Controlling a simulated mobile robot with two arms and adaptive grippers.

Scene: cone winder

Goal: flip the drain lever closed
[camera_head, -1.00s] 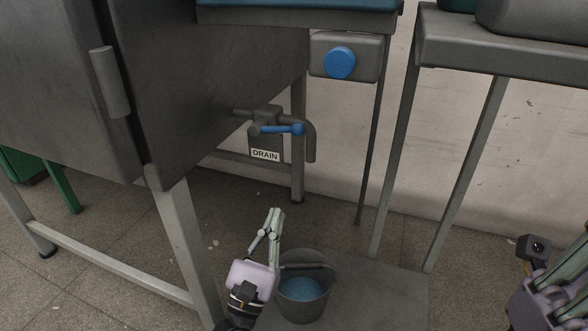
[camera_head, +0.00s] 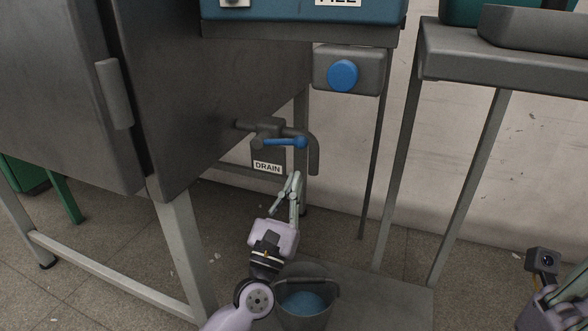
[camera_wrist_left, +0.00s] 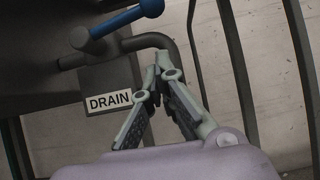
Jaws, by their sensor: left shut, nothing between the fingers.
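The drain lever (camera_head: 285,142) is a blue handle on the grey drain valve, lying roughly level and pointing right toward the downturned spout (camera_head: 314,152). A white DRAIN label (camera_head: 268,167) hangs below the valve. My left gripper (camera_head: 296,174) is shut and empty, its fingertips below the lever and close to the spout in the picture. In the left wrist view the blue lever (camera_wrist_left: 128,18) is above and left of the shut fingertips (camera_wrist_left: 160,58), apart from them. My right gripper is mostly cut off at the right edge; its fingers do not show.
A grey bucket (camera_head: 330,289) with blue liquid stands on a floor plate below the spout. A grey box with a blue knob (camera_head: 342,76) is above the valve. Metal legs (camera_head: 181,245) stand left, and a bench leg (camera_head: 467,185) stands right.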

